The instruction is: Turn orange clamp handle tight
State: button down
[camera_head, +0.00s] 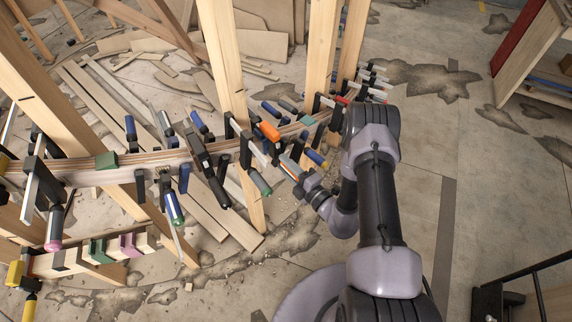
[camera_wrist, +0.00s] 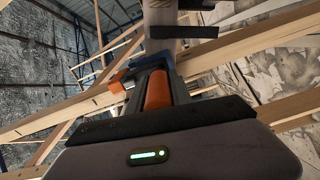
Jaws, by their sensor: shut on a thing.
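The orange clamp handle is a cylinder (camera_wrist: 157,90) in the middle of the wrist view, in front of my gripper's dark body. My gripper (camera_head: 298,176) is shut on this handle beside the curved wooden stringer (camera_head: 145,158). In the head view, only a little of the handle (camera_head: 289,167) shows at the gripper's tip. An orange clamp part (camera_head: 269,131) sits higher up on the stringer. An orange piece (camera_wrist: 117,80) also shows left of the handle in the wrist view. The fingertips and exact contact are mostly hidden.
Several clamps with blue, green and yellow handles crowd the stringer on both sides, such as a green-ended one (camera_head: 260,183) close to my gripper. A wooden post (camera_head: 225,60) rises behind. Loose planks (camera_head: 205,205) lie on the floor. The floor at the right (camera_head: 440,140) is mostly clear.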

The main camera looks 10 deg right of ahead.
jog(key=m, duration=0.4)
jog(key=shift+r+m, duration=0.1)
jog(key=shift+m, duration=0.2)
jog(key=m, duration=0.3)
jog(key=shift+d+m, duration=0.1)
jog(key=shift+m, duration=0.2)
jog(key=m, duration=0.4)
jog(key=shift+w+d+r+m, duration=0.1)
jog(key=shift+m, duration=2)
jog(key=c, duration=1.1)
grip_release()
jog(key=shift+c, duration=0.2)
